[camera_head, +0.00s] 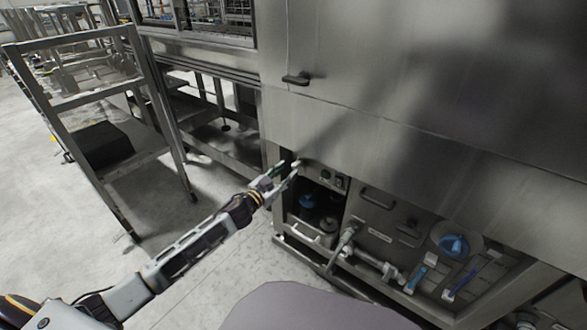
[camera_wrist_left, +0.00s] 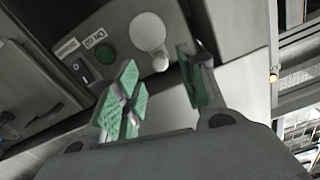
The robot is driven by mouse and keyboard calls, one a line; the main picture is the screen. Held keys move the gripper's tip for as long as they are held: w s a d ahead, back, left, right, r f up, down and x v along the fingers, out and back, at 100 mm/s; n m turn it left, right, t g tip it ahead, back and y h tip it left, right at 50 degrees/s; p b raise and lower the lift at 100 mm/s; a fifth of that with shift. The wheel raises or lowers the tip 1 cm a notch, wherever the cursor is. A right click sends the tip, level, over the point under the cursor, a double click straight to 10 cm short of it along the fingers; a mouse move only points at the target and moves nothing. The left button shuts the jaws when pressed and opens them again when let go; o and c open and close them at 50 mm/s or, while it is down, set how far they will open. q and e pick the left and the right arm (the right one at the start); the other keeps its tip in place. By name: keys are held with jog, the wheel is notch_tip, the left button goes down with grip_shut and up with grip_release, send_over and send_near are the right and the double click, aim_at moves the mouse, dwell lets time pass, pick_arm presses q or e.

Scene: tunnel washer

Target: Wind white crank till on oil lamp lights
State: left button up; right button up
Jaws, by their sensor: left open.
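The white crank (camera_wrist_left: 147,31) shows in the left wrist view on a grey panel, a round disc with a small knob (camera_wrist_left: 160,63) at its lower edge. Beside it is a round green lamp (camera_wrist_left: 104,53) with a label above; it looks dull green, with no clear glow. My left gripper (camera_wrist_left: 158,68) is open, its green-padded fingers on either side of the knob's position in the picture. I cannot tell whether they touch it. In the head view the left gripper (camera_head: 286,174) is at the upper left of the washer's open lower bay, hiding the crank. My right gripper is out of view.
A black rocker switch (camera_wrist_left: 45,115) is on the panel at left. The steel washer body (camera_head: 420,90) overhangs the bay. Pipes (camera_head: 375,262) and a blue knob (camera_head: 454,246) lie to the right. A metal rack (camera_head: 150,95) stands left; floor between is clear.

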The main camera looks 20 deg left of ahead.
aim_at(294, 167)
pick_arm(q)
jog(key=shift+b+x, duration=0.6)
jog(key=shift+x, duration=1.85)
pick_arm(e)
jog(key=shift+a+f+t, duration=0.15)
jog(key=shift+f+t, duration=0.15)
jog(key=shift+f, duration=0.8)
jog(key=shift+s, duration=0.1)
pick_arm(q)
jog(key=shift+c, duration=0.2)
grip_shut()
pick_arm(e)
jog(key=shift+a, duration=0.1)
